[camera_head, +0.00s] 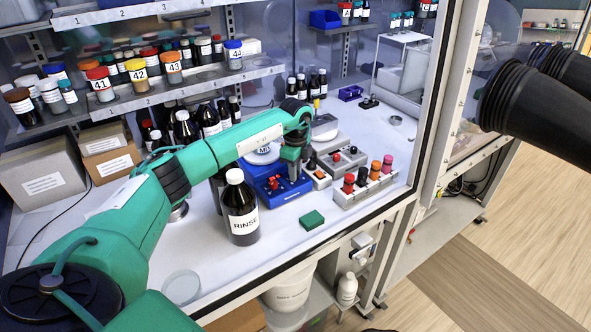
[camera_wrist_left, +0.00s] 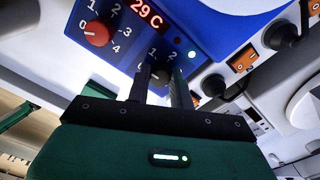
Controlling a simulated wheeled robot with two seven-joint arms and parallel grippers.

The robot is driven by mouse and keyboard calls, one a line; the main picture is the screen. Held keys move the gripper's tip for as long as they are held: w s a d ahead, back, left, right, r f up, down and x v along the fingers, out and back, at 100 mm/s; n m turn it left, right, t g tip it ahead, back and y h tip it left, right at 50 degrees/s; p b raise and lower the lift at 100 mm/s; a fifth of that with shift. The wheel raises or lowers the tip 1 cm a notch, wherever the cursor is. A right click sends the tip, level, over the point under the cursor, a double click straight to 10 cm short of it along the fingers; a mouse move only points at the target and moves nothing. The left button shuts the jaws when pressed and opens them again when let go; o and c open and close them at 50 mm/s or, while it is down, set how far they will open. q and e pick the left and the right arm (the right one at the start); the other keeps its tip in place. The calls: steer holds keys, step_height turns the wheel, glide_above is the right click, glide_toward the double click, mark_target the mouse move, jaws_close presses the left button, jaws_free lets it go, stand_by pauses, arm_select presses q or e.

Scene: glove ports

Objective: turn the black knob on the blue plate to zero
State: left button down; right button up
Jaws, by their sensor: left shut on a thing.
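The blue plate (camera_head: 283,191) is a hotplate on the bench inside the hood. In the left wrist view its blue front (camera_wrist_left: 205,25) has a red 29 C display, a red knob (camera_wrist_left: 97,33) and a black knob (camera_wrist_left: 160,75). My left gripper (camera_head: 291,168) is over the plate's front controls. In the left wrist view its fingers (camera_wrist_left: 161,85) are on either side of the black knob, shut on it. The fingers hide much of the knob and its scale; a 1 and a 2 show above it. I cannot read its pointer. My right gripper is not in view.
A dark RINSE bottle (camera_head: 240,208) stands left of the plate, close under my left arm. A green block (camera_head: 312,220) lies in front. A grey box with an orange switch (camera_head: 316,172) and a rack of colored-cap vials (camera_head: 368,182) stand to the right.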

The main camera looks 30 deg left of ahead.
arm_select(q)
steer(key=n, duration=0.5)
steer(key=shift+r+p, duration=0.1)
steer(key=shift+p, duration=0.25)
stand_by(0.4)
steer(key=c, duration=1.2)
jaws_free()
steer(key=shift+c, duration=0.2)
step_height(320, 180, up, 14)
steer(key=b, duration=0.4)
